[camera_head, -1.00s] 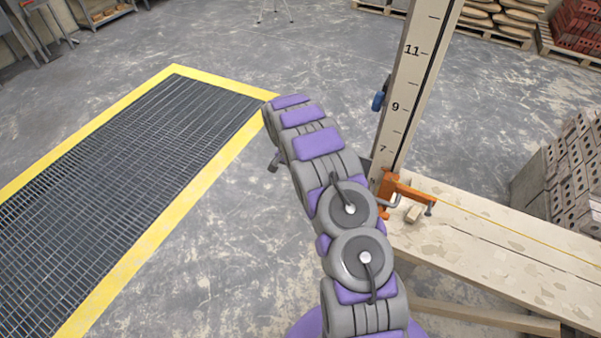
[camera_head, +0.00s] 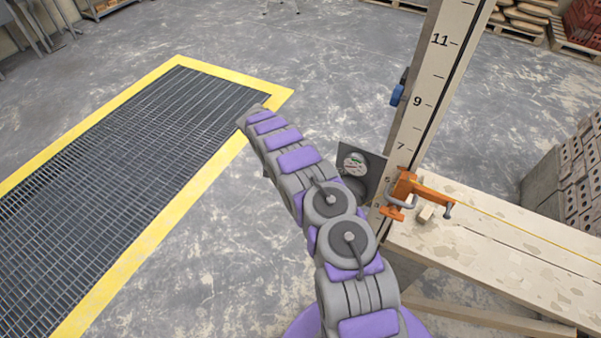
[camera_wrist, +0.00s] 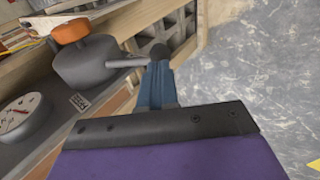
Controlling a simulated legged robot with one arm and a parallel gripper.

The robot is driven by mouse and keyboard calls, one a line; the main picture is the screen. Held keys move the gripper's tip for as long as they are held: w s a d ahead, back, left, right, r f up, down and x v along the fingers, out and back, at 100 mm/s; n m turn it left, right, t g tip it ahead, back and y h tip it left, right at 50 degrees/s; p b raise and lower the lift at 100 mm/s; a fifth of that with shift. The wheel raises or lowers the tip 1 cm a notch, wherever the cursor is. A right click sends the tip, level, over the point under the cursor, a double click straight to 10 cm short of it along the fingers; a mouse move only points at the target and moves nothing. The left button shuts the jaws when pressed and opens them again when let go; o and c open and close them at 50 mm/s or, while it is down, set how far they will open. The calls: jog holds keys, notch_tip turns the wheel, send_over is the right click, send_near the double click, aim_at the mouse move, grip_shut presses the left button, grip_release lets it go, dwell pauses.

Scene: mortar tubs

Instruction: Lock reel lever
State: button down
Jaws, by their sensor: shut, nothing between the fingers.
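In the wrist view a grey rounded housing with an orange cap (camera_wrist: 71,31) stands at the upper left. My gripper (camera_wrist: 159,70) has blue fingers that are shut and empty. In the head view my arm hides the gripper, and I cannot make out the lever there.
A dial gauge on a dark plate (camera_head: 362,167) is beside the upright measuring post (camera_head: 431,80). An orange clamp (camera_head: 415,192) sits at the post's foot on a wooden plank (camera_head: 500,240). A yellow-edged floor grate (camera_head: 130,150) lies left. Open floor surrounds it.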

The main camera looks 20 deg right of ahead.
jog(key=shift+r, duration=0.95)
jog(key=shift+a+r, duration=0.1)
